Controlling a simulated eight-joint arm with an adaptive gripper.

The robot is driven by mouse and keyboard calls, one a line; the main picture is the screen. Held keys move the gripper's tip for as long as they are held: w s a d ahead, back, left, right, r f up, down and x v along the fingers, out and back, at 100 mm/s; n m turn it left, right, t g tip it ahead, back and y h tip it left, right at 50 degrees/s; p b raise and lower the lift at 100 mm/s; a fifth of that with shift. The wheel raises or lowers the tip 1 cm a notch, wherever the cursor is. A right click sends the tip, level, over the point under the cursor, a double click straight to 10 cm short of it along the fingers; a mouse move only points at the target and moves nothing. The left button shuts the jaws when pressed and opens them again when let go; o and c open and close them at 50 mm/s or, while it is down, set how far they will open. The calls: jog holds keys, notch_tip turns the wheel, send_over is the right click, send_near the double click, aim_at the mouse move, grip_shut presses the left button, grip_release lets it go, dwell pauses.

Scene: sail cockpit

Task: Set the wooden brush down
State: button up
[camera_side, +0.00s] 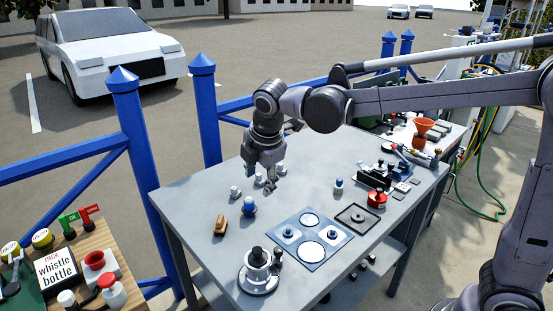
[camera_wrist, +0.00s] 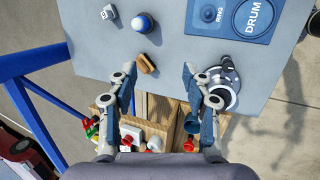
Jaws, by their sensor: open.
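The small wooden brush (camera_side: 220,225) lies on the grey table (camera_side: 188,204) near its left edge. It also shows in the wrist view (camera_wrist: 147,63), between and just beyond my fingertips as pictured. My gripper (camera_side: 263,183) points down above the table, to the right of the brush in the side view. Its two fingers are spread apart in the wrist view (camera_wrist: 159,75), with nothing between them. The brush is apart from the fingers.
A silver pot-like device (camera_side: 259,272) stands at the front corner. A blue panel with white circles (camera_side: 311,238) lies mid-table. A wooden box (camera_side: 85,262) stands left of the table, near blue railings (camera_side: 137,130).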

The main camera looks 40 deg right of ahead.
jog(key=s+d+f+m+t, duration=0.1)
jog(key=s+d+m, duration=0.3)
jog(key=s+m, duration=0.5)
jog(key=s+d+f+m+t+y, duration=0.1)
jog(key=s+d+f+m+t, duration=0.1)
jog(key=s+d+m, duration=0.3)
jog(key=shift+s+d+f+m+y, duration=0.3)
jog(key=shift+s+f+m, duration=0.45)
jog(key=shift+s+m, duration=1.3)
